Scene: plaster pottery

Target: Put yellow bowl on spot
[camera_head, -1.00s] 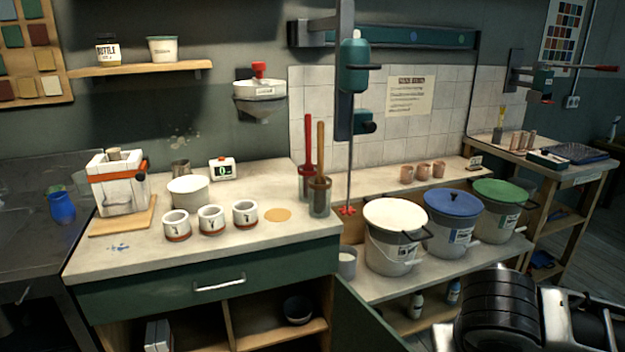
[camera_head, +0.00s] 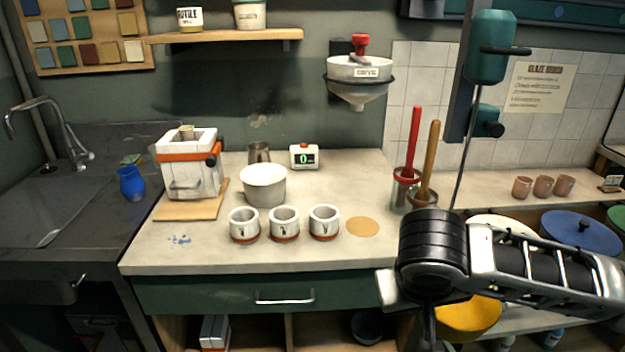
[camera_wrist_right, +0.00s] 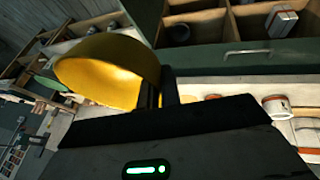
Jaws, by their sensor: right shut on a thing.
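The yellow bowl (camera_head: 470,318) is held at the lower right of the head view, partly hidden behind my right arm. In the right wrist view the yellow bowl (camera_wrist_right: 110,70) fills the upper left, and my right gripper (camera_wrist_right: 160,95) is shut on its rim. The bowl is in front of the counter and off its surface. The spot (camera_head: 362,227) is a flat tan disc on the counter, bare, right of the white cups. My left gripper is not in view.
Several white cups (camera_head: 284,223) stand in a row left of the spot. Behind them is a white bowl (camera_head: 263,184). A jar with red and wooden-handled tools (camera_head: 405,190) stands right of the spot. The counter front has a drawer handle (camera_head: 285,298).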

